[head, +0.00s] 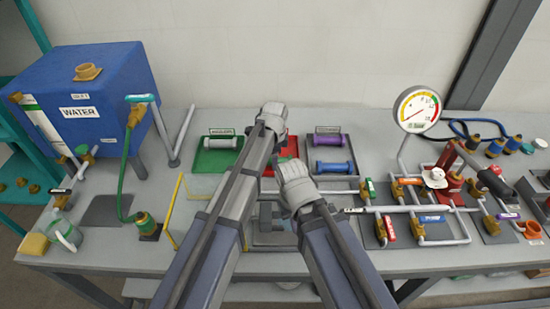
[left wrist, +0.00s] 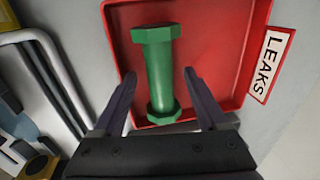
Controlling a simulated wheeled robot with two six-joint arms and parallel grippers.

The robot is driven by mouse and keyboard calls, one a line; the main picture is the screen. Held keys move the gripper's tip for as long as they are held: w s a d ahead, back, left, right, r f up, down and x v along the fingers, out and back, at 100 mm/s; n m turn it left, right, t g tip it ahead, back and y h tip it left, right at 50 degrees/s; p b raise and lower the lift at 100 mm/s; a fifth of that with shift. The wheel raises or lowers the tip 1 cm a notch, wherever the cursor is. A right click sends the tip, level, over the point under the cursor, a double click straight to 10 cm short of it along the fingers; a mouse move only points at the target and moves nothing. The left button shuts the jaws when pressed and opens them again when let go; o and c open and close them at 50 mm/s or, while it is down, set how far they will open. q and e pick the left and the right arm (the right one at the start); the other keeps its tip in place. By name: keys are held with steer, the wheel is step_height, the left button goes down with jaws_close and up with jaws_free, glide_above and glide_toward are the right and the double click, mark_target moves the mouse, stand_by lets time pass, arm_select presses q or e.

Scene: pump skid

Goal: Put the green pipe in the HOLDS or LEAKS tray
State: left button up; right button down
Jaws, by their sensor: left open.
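The green pipe (left wrist: 160,72), with a hexagonal flange at each end, lies in the red LEAKS tray (left wrist: 222,60) in the left wrist view. Its lower end is close to the near rim. My left gripper (left wrist: 159,76) is open, with one finger on each side of the pipe and gaps between. In the head view my left gripper (head: 272,114) is over the red tray (head: 293,144) and hides much of it. The green tray (head: 210,160) is to its left, with a pale pipe at its back. My right gripper (head: 292,170) is in front of the red tray, its fingertips unclear.
A dark tray (head: 345,155) to the right holds a purple pipe (head: 327,140) and a blue pipe (head: 334,167). A pressure gauge (head: 417,109) and valve piping stand at right. A blue WATER tank (head: 85,95) with a green hose stands at left.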

arm_select(q)
steer(key=shift+s+r+p, duration=0.2)
steer(key=shift+r+p, duration=1.05)
steer(key=shift+r, duration=0.05)
steer(key=shift+s+r+p, duration=0.25)
steer(key=shift+r+p, duration=1)
steer(key=shift+s+r+p, duration=0.2)
steer(key=shift+r+p, duration=1.05)
steer(key=shift+r, duration=0.05)
